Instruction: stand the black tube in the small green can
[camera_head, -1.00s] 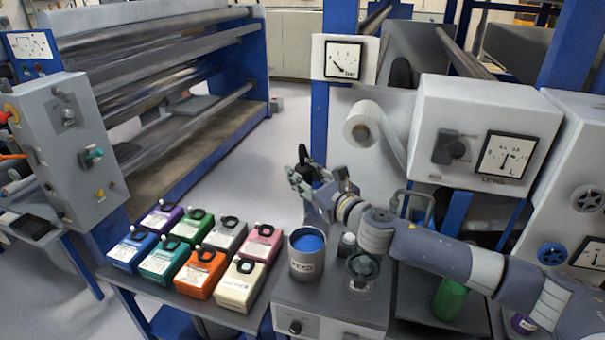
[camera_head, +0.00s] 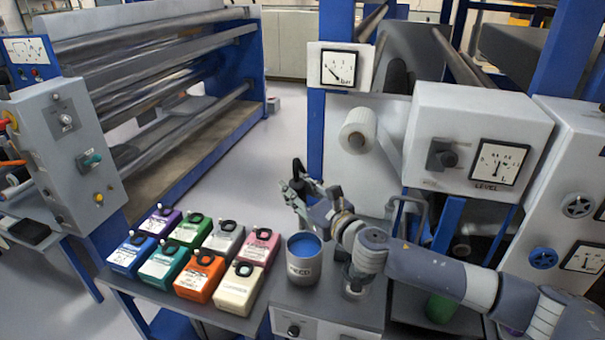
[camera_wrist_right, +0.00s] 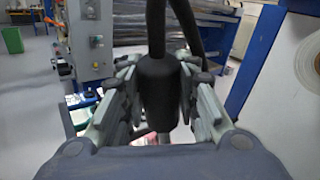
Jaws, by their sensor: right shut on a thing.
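My right gripper (camera_head: 300,190) is shut on a black tube (camera_head: 298,170). It holds the tube up behind the grey pot with blue contents. In the right wrist view, the tube (camera_wrist_right: 158,92) is a thick dark cylinder between the two fingers (camera_wrist_right: 158,98), with thinner dark strands rising from its top. Its lower end is partly hidden there. A small green can (camera_head: 441,307) is low on the right, below my right forearm, which covers its upper part. The tube is apart from the can, to its upper left. My left gripper is out of view.
The grey pot (camera_head: 304,265) and a glass jar (camera_head: 356,286), partly behind my arm, stand on the grey bench. Several coloured boxes (camera_head: 199,274) fill the left table. A white panel box (camera_head: 478,135) and blue posts rise behind my right arm.

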